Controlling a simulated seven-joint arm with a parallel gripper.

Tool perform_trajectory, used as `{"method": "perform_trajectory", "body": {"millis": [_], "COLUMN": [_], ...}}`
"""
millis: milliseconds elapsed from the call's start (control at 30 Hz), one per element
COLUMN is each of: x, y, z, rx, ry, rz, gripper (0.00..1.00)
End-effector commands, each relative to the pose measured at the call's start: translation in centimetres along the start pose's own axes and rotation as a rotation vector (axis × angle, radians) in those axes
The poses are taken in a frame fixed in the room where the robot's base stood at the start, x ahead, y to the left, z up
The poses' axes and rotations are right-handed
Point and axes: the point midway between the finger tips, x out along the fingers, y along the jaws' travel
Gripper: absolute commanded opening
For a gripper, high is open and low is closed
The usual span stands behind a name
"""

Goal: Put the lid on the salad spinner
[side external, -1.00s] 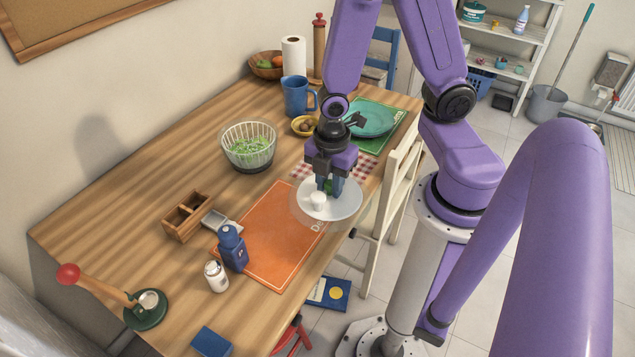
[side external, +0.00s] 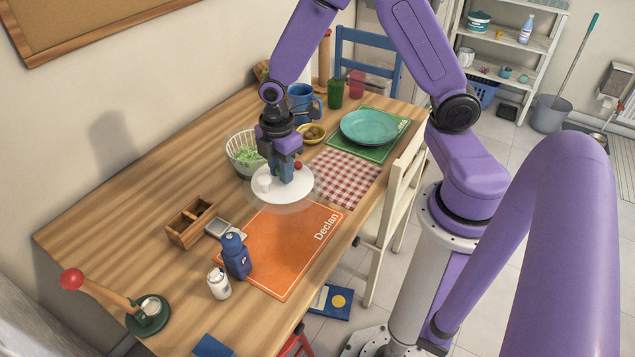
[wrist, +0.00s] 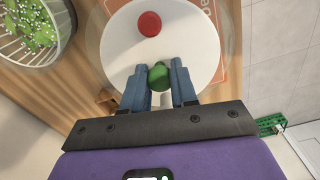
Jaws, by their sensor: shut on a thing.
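The salad spinner bowl (side external: 240,158) is a clear ribbed basket of green leaves on the table; my gripper and the lid hide part of it. It also shows at the upper left of the wrist view (wrist: 30,28). The lid (side external: 290,193) is a white disc with a see-through rim. My gripper (side external: 287,178) is shut on its green knob (wrist: 159,76), holding the lid about level in front of the bowl, near the orange mat. A red button (wrist: 149,23) and a small white upright piece (side external: 264,183) are on the lid. The lid is apart from the bowl in the wrist view.
The orange mat (side external: 292,250) lies in front, with a blue bottle (side external: 235,257) and a white jar (side external: 219,284) at its left. A wooden box (side external: 190,222) stands left. A yellow bowl (side external: 311,134), blue mug (side external: 302,100) and teal plate (side external: 369,128) are behind.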

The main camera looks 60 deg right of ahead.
Motion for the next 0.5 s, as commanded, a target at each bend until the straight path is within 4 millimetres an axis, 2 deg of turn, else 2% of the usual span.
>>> {"method": "perform_trajectory", "body": {"millis": [33,267,500], "x": [0.0,-0.2,-0.5], "y": [2.1,10.1,17.3], "z": [0.0,1.3,4.6], "rx": [0.028,0.134,0.24], "ry": [0.001,0.0,0.0], "rz": [0.002,0.001,0.002], "gripper": [0.0,0.0,0.0]}}
